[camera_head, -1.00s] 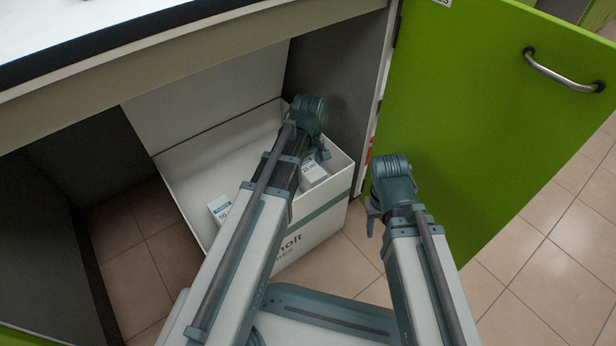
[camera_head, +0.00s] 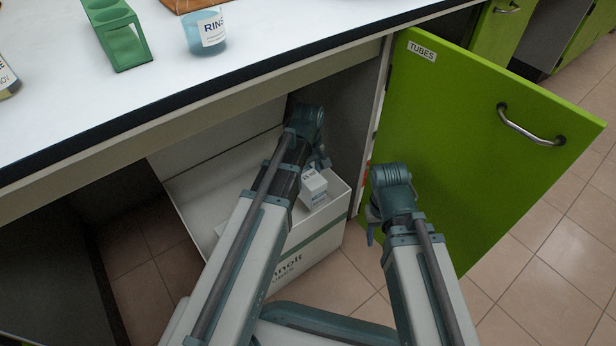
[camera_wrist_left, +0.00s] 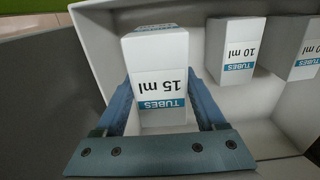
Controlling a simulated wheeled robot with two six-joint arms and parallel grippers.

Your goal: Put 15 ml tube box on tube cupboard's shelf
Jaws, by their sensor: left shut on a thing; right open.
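The 15 ml tube box (camera_wrist_left: 160,75) is a small white carton with a blue-banded label. My left gripper (camera_wrist_left: 165,112) is shut on it, one finger on each side, in the left wrist view. In the head view the box (camera_head: 313,183) is at the right end of a large open white carton (camera_head: 317,244), by my left gripper (camera_head: 318,163). The tube cupboard has an open green door (camera_head: 470,130) labelled TUBES. Its shelf does not show. My right gripper (camera_head: 371,226) is open and empty, in front of the door.
A 10 ml box (camera_wrist_left: 236,50) and another box (camera_wrist_left: 290,48) stand in the carton to the right of the held box. The worktop (camera_head: 110,100) overhangs the carton and carries a green rack (camera_head: 118,35) and a rinse beaker (camera_head: 205,32). Tiled floor (camera_head: 530,250) is clear at right.

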